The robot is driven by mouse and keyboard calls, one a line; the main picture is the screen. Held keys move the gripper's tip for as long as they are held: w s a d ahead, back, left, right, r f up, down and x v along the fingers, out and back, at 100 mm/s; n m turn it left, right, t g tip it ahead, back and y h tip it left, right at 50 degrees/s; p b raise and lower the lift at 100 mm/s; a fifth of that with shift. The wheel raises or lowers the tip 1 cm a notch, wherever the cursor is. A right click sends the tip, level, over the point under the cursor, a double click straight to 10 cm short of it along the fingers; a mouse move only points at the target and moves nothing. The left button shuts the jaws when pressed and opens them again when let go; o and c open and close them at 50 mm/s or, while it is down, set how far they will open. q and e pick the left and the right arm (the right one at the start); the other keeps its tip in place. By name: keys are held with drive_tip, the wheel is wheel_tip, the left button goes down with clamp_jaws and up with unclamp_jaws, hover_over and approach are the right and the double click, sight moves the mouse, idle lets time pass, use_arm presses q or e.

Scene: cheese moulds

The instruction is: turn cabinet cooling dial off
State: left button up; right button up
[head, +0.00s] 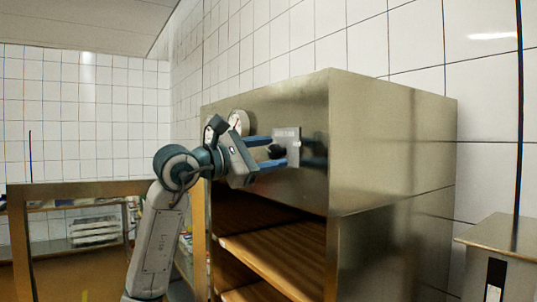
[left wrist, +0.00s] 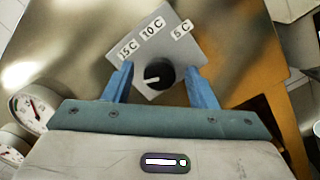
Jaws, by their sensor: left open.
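The cooling dial is a round black knob (left wrist: 159,75) on a grey plate (left wrist: 190,45) on the front of the steel cabinet (head: 390,150). In the left wrist view its white pointer mark points left and slightly down. The labels 15 C, 10 C and 5 C sit above it; no off label can be read. In the head view the knob (head: 278,151) shows dark between my fingers. My left gripper (left wrist: 160,84) is open, one blue finger on either side of the knob. I cannot tell whether they touch it. My right gripper is out of view.
Round gauges (left wrist: 32,108) sit beside the plate, one also visible in the head view (head: 239,122). Wooden shelves (head: 290,255) lie inside the open cabinet below. A table (head: 80,188) stands left and a metal box (head: 505,237) at the right.

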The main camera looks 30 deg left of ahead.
use_arm(q)
drive_tip(key=shift+s+a+f+b, duration=0.2)
drive_tip(key=shift+s+b, duration=0.1)
drive_tip(key=shift+s, duration=0.1)
drive_tip(key=r+b+v, duration=0.1)
drive_tip(key=b+v, duration=0.4)
drive_tip(key=v, duration=0.4)
drive_tip(key=shift+s+a+f, duration=0.15)
drive_tip(key=shift+s+f, duration=0.15)
drive_tip(key=shift+f, duration=0.15)
